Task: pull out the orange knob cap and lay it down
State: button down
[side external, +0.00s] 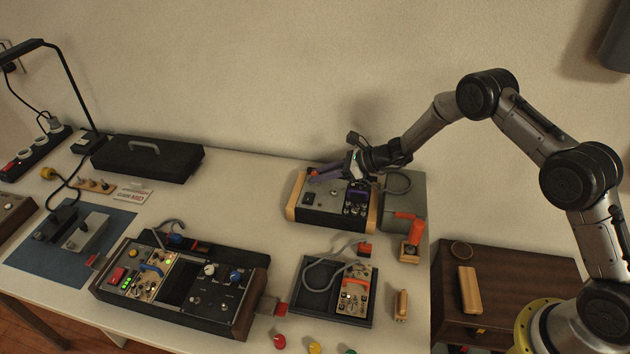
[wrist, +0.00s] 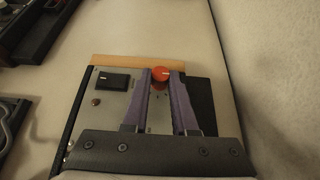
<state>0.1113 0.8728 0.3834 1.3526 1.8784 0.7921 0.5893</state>
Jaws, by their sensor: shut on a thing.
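The orange knob cap (wrist: 161,74) is between the tips of my gripper's two purple fingers in the wrist view. My gripper (wrist: 161,77) is shut on it, one finger on each side. The cap is over the metal panel of a device (wrist: 107,108) with a wooden end and a black rocker switch. In the side view, my gripper (side external: 312,178) reaches in from the right, low over this wooden-ended device (side external: 325,217) at the back of the table. I cannot tell whether the cap is seated or lifted clear. The fingers and wrist hide part of the panel.
Loose red (side external: 279,341), yellow (side external: 314,348) and green caps lie at the front edge. A dark tray (side external: 308,300) with a small panel and a larger console (side external: 200,310) stand in front. A grey box with an orange part (side external: 408,228) is close on the right.

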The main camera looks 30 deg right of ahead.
jog(key=shift+r, duration=1.6)
jog(key=shift+r, duration=0.2)
notch_tip(320, 180, up, 5)
jog(key=s+a+n+g+y, duration=0.1)
jog(key=s+a+n+g, duration=0.2)
jog(key=s+a, duration=0.35)
jog(key=s+a+n+g+y, duration=0.1)
jog(key=s+a+n+g, duration=0.25)
jog(key=s, duration=0.65)
jog(key=s+a+n+g+y, duration=0.25)
jog(key=s+a, duration=0.25)
jog(key=s, duration=0.3)
jog(key=shift+t+h, duration=0.3)
jog(key=shift+h, duration=0.15)
jog(key=f, duration=0.6)
jog(key=shift+w+f, duration=0.35)
jog(key=shift+f, duration=3.55)
